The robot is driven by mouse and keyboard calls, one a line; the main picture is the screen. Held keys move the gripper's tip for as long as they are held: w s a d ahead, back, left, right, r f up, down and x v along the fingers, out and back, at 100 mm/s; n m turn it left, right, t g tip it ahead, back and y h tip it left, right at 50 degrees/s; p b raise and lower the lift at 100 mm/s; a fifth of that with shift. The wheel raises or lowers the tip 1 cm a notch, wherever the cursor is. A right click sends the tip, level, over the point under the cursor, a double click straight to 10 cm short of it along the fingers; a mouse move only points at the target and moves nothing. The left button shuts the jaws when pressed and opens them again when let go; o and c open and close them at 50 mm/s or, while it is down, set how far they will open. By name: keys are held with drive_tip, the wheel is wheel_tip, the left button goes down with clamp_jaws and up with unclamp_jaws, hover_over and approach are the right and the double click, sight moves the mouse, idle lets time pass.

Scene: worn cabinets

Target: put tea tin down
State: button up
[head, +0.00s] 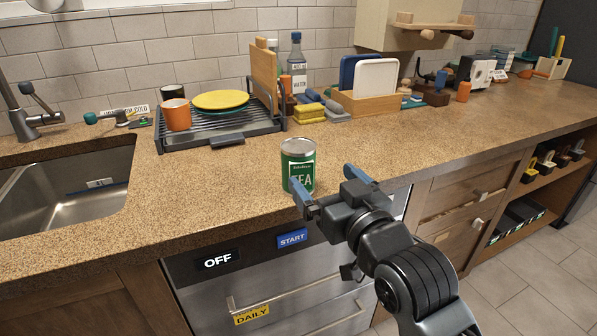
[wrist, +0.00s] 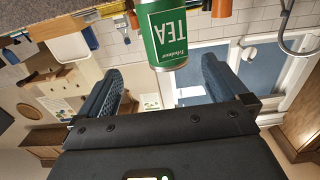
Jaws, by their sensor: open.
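The green tea tin (head: 298,166) with a silver lid stands upright on the speckled brown countertop (head: 235,190), near its front edge. My gripper (head: 323,183) is open in front of the tin at its lower right, with blue fingertips close to it. In the wrist view the tin (wrist: 164,32) appears upside down, beyond the tips of my two open fingers (wrist: 162,75), and the space between the fingers is empty. In the head view a fingertip overlaps the tin's lower edge, and I cannot tell whether they touch.
The sink (head: 70,200) is at the left. Yellow and grey sponges and a wooden holder (head: 365,103) with boards are behind right. The countertop left of the tin is clear.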

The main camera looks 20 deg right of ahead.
sight(306, 158)
drive_tip(key=shift+w+a+r, duration=0.1)
drive_tip(key=shift+w+r, duration=0.55)
drive_tip(key=shift+w, duration=0.5)
drive_tip(key=shift+w+a+p, duration=0.2)
drive_tip(key=shift+w, duration=1.55)
drive_tip(key=shift+w+a+p, duration=0.15)
drive_tip(key=shift+w+a, duration=0.05)
drive_tip(key=shift+w, duration=1.55)
drive_tip(key=shift+c, duration=0.4)
drive_tip(key=c, duration=1.2)
drive_tip(key=shift+r, duration=0.15)
